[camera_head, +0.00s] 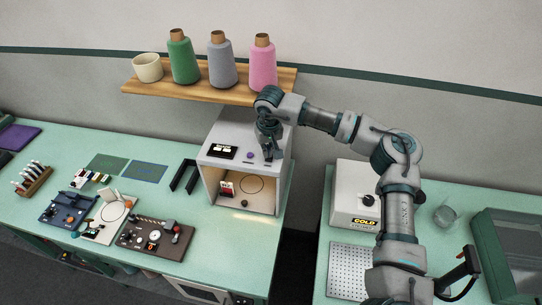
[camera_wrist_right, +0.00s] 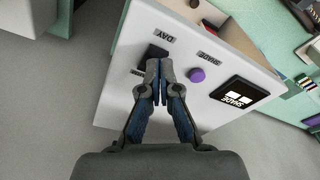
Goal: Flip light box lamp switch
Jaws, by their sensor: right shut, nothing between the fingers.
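The white light box (camera_head: 217,137) stands on the green bench below the shelf, its open front showing a warm beige interior. Its sloped top panel also fills the right wrist view (camera_wrist_right: 217,52). On the panel, a black lamp switch (camera_wrist_right: 153,51) sits beside the label "DAY"; my fingertips partly cover it. A purple button (camera_wrist_right: 197,75) labelled "SHADE" and a black display (camera_wrist_right: 238,96) lie beside it. My right gripper (camera_head: 268,156) is shut and empty, its tips (camera_wrist_right: 160,70) right at the switch; I cannot tell whether they touch. My left gripper is out of view.
A wooden shelf (camera_head: 140,90) with yarn cones hangs above and behind the box. A black angled bracket (camera_head: 184,176) stands left of it. Small devices crowd the left bench.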

